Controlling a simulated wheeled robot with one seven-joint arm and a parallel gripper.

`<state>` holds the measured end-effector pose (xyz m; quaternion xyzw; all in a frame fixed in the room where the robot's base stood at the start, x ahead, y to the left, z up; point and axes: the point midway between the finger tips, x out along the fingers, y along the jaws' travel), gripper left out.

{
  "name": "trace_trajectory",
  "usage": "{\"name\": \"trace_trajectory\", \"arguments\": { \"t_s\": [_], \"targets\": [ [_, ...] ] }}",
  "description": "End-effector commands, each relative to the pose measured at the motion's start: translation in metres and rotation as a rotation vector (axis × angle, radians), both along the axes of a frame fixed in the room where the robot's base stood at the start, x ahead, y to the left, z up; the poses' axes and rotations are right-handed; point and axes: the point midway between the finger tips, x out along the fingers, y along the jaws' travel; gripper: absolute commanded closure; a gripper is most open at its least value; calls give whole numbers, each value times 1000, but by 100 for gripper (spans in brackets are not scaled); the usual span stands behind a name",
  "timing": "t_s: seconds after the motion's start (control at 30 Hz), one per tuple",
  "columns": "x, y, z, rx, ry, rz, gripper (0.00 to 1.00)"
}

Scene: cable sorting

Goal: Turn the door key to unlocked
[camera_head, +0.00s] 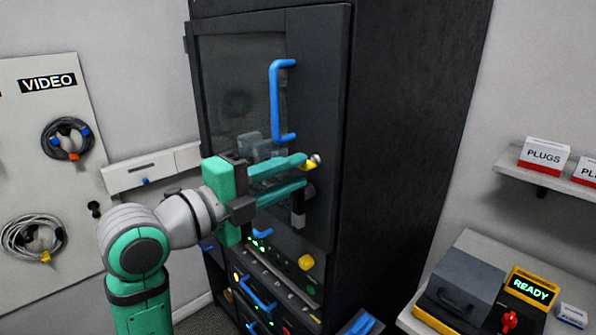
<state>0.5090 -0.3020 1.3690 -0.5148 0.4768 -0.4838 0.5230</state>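The dark cabinet door (318,110) is shut, with a blue handle (275,100) on it. A small yellow piece with a silver round end, seemingly the door key (313,162), shows on the door right at the upper fingertip of my gripper (306,174). The upper finger covers part of it, so its turn position cannot be read. The two green fingers point at the door with a gap between them, and nothing is seen clamped there. Whether a finger touches the key cannot be told. A small grey block (298,213) shows just below the lower finger.
A board with coiled cables (32,235) hangs at left. At right are a shelf with PLUGS boxes (543,153) and a bench with a READY device (530,290).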

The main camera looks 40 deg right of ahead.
Motion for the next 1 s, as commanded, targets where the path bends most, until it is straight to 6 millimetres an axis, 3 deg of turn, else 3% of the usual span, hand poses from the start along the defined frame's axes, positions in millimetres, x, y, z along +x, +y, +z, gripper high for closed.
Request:
{"name": "trace_trajectory", "arguments": {
  "t_s": [0.3, 0.5, 1.0],
  "targets": [
    [-5, 59, 0, 0, -1, 1, 73],
    [-8, 80, 0, 1, -1, -1, 73],
    [-8, 85, 0, 1, -1, -2, 73]
  ]
}}
